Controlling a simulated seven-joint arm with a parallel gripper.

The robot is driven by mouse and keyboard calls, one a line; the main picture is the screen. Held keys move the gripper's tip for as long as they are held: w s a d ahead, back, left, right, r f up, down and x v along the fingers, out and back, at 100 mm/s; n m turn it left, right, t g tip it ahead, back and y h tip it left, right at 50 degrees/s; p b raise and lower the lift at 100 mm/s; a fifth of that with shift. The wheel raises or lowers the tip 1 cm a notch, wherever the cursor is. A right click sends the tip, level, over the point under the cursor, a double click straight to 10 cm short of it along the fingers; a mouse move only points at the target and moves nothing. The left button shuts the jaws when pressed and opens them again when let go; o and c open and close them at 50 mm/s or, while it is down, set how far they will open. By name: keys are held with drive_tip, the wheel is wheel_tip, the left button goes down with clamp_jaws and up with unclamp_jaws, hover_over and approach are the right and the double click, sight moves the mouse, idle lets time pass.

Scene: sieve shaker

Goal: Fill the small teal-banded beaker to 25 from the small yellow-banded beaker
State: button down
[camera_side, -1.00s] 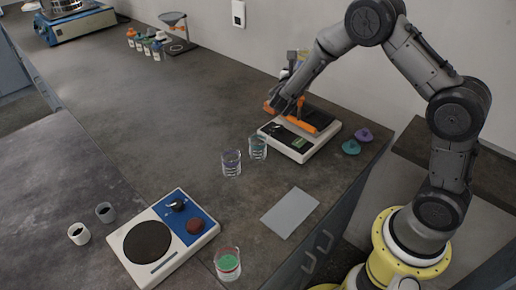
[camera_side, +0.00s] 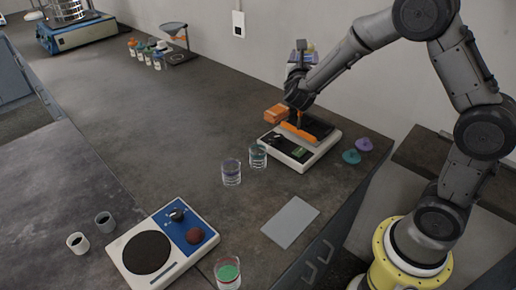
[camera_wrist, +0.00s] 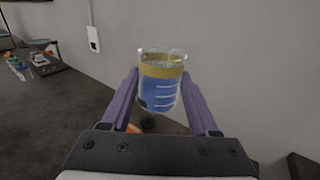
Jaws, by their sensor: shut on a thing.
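The small yellow-banded beaker (camera_wrist: 162,84) is between my gripper's purple fingers (camera_wrist: 161,98) in the wrist view. It holds blue contents, looks roughly upright and is clear of the bench. In the side view, my gripper (camera_side: 303,53) is beyond the wrist, near the wall, above and behind the scale; the beaker is too small there to make out well. The small teal-banded beaker (camera_side: 257,155) appears to be the one standing on the bench just left of the scale. Its fill level cannot be read.
A purple-banded beaker (camera_side: 231,172) stands beside it. The scale (camera_side: 291,152) has orange parts (camera_side: 276,113) around it. A blue-and-white device (camera_side: 190,232), a beaker with green contents (camera_side: 228,273), two cups (camera_side: 77,242) and a grey mat (camera_side: 290,222) are in front. The bench's middle is clear.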

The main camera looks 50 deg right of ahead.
drive_tip(key=s+a+f+n+t+y, duration=0.2)
drive_tip(key=s+a+n+t+y, duration=0.55)
drive_tip(key=a, duration=0.35)
drive_tip(key=shift+m+g+y, duration=0.35)
drive_tip(key=f, duration=1.7)
drive_tip(key=shift+w+d+f, duration=0.1)
drive_tip(key=shift+w+f, duration=0.1)
drive_tip(key=shift+f, duration=0.15)
drive_tip(key=shift+w, duration=0.1)
drive_tip(key=shift+w+a+r+n+g, duration=0.2)
drive_tip(key=shift+w+a+n+g, duration=0.35)
drive_tip(key=shift+n, duration=0.5)
drive_tip(key=shift+w+a+r+n+g, duration=0.15)
drive_tip(key=shift+w+a+n+g, duration=0.25)
drive_tip(key=shift+w+a+n, duration=0.45)
drive_tip(key=shift+w+a+r+n+g, duration=0.25)
drive_tip(key=shift+a+n+g, duration=0.2)
drive_tip(key=shift+n, duration=0.75)
drive_tip(key=shift+w, duration=0.1)
